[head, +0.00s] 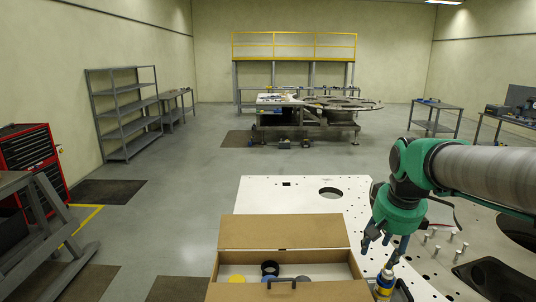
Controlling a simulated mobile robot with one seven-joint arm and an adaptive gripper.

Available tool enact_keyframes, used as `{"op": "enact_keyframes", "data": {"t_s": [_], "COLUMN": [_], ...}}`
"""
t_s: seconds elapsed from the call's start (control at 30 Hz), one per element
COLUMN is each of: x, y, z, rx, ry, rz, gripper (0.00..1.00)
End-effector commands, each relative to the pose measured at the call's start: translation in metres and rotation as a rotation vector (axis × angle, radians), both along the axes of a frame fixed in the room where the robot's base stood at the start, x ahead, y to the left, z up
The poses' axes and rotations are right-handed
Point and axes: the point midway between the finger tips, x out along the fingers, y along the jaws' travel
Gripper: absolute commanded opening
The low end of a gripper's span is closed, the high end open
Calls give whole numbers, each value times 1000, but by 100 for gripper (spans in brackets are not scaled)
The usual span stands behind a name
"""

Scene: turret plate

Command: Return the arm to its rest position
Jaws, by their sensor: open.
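My arm reaches in from the right edge of the head view, with a green wrist bent downward. My gripper (381,252) points down over the white plate (290,193), right of an open brown box (284,232). Its dark fingers are apart. A small blue and yellow container (384,285) stands just below the fingertips, close to the box's right side. I cannot tell whether a finger touches it.
The box holds a yellow item (237,279), a black ring-shaped item (270,268) and greyish items. Several pale pegs (452,237) stand on the plate at right, near large dark openings. A grey shelf (124,112) and red tool cabinet (32,158) stand at left.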

Motion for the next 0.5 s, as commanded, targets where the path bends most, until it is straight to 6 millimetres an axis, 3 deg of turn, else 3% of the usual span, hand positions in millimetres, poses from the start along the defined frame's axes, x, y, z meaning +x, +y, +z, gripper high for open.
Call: {"op": "enact_keyframes", "data": {"t_s": [0.27,0.5], "x": [-74,-136], "y": [30,49], "z": [-5,-21], "rx": [-12,-21], "ry": [-63,-116], "rz": [61,113], "gripper": [48,48]}}
